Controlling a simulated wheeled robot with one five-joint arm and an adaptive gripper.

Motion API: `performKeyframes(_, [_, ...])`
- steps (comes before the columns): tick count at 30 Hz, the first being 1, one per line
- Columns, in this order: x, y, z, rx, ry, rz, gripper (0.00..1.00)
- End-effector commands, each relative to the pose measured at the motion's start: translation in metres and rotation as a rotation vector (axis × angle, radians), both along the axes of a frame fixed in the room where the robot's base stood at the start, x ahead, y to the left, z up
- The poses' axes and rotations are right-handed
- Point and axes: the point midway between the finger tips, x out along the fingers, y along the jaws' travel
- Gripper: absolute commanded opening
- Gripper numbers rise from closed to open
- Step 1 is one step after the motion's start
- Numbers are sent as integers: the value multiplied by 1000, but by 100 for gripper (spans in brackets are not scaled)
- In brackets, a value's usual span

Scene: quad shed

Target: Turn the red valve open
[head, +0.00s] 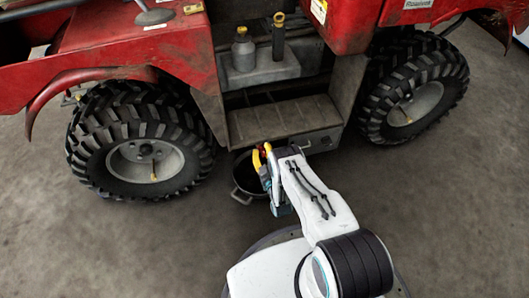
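My gripper (262,157), with yellow fingertips, is at the front of the grey step box (282,123) on the red quad. It is above a dark round pan. A small bit of red shows beside the yellow fingertips, and it may be part of the red valve. The rest of the valve is hidden behind my gripper and arm. I cannot tell whether the fingers touch it or are closed around it.
The dark metal pan (237,192) with handles stands on the concrete floor under the step's edge. Large black tyres stand at left (140,141) and right (413,88). A grey bottle (243,52) and a dark cylinder (279,40) stand above the step. The floor at lower left is clear.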

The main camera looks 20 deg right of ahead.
Motion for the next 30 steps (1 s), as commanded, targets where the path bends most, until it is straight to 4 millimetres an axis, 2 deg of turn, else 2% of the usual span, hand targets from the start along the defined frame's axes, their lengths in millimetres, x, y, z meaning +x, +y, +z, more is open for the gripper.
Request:
performKeyframes(4, [2,0,2,0,-5,0,46])
performKeyframes(17, [-1,-1,-3,49,5,-3,46])
performKeyframes(30, [-1,-2,-8,409,4,-3,46])
